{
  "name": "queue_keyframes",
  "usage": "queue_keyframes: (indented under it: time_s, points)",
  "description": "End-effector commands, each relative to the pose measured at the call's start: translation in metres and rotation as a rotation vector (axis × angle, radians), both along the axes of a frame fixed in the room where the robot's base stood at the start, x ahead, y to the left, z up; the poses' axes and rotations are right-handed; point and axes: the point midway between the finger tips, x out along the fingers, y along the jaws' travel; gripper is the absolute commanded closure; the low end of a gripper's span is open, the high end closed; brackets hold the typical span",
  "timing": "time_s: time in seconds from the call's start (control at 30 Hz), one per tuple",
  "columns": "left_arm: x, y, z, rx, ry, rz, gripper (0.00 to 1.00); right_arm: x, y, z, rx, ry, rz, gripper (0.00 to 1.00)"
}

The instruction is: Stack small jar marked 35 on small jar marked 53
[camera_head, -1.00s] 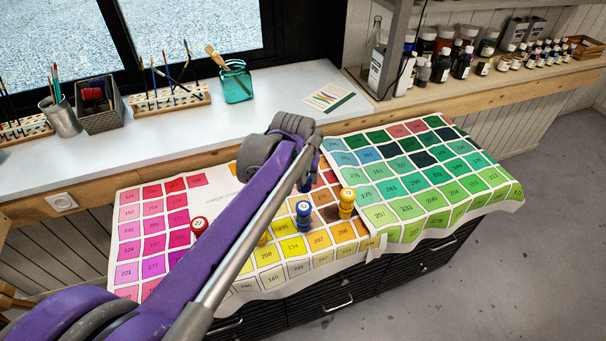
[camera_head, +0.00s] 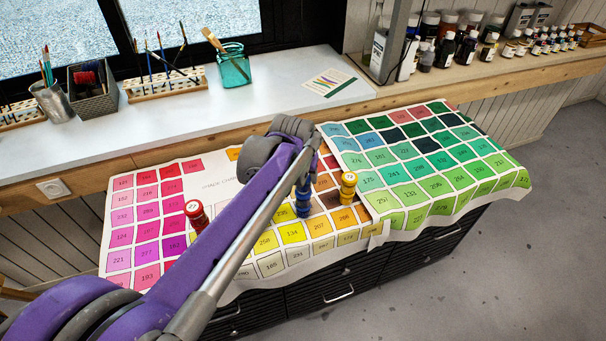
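My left arm crosses the view from the lower left. Its wrist end bends down above the chart, and its gripper is hidden behind the arm. A blue jar (camera_head: 303,208) stands on the chart just below that wrist end, its upper part close to or partly behind the arm; I cannot tell if they touch. A yellow jar (camera_head: 348,190) stands to its right. A red jar marked 27 (camera_head: 196,214) stands left of the arm. I cannot make out 35 or 53 on any jar. My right gripper is out of view.
The colour chart (camera_head: 215,187) drapes over the black drawer cabinet (camera_head: 345,280). A white worktop (camera_head: 270,105) behind holds a teal jar (camera_head: 234,68), a brush rack (camera_head: 166,83) and a grey basket (camera_head: 93,90). Bottles (camera_head: 465,48) line the back right shelf. The chart's right side is clear.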

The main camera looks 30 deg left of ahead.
Motion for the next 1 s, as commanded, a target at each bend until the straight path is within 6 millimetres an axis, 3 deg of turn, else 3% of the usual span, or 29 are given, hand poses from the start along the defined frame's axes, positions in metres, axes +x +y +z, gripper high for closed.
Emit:
queue_keyframes:
  time_s: [0.8,0.83,1.0]
  points:
    - [0.0,0.0,-0.012,0.0,0.0,0.0,1.0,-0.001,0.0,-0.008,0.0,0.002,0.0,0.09]
    - [0.0,0.0,-0.012,0.0,0.0,0.0,0.41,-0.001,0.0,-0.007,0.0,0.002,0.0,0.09]
    - [0.0,0.0,-0.012,0.0,0.0,0.0,0.1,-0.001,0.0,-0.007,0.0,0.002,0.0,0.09]
